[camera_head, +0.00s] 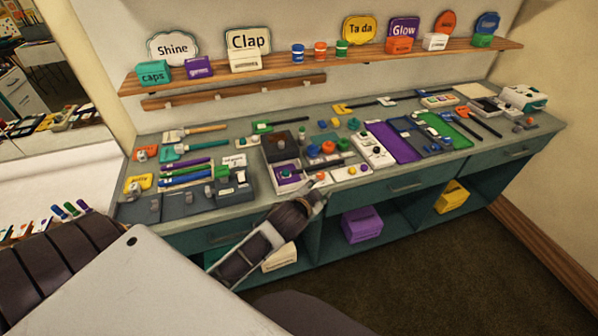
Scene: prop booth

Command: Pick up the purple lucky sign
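A purple sign (404,29) stands towards the right end of the upper wall shelf. Its white lettering reads "Glow", and its lower edge is hidden behind an orange box (399,45). I cannot read "lucky" on any sign. My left arm comes in from the lower left. Its gripper (317,194) is at the front edge of the workbench, well below and left of the purple sign. The fingers are small and blend into the items behind them, so their opening is unclear. My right gripper is out of view.
The upper shelf (270,75) also holds a "Shine" sign (173,47), "Clap" sign (248,40), yellow "Ta da" sign (360,29), orange sign (445,23) and blue sign (487,23). The workbench (237,212) is crowded. Purple (362,225) and yellow (452,197) boxes sit below.

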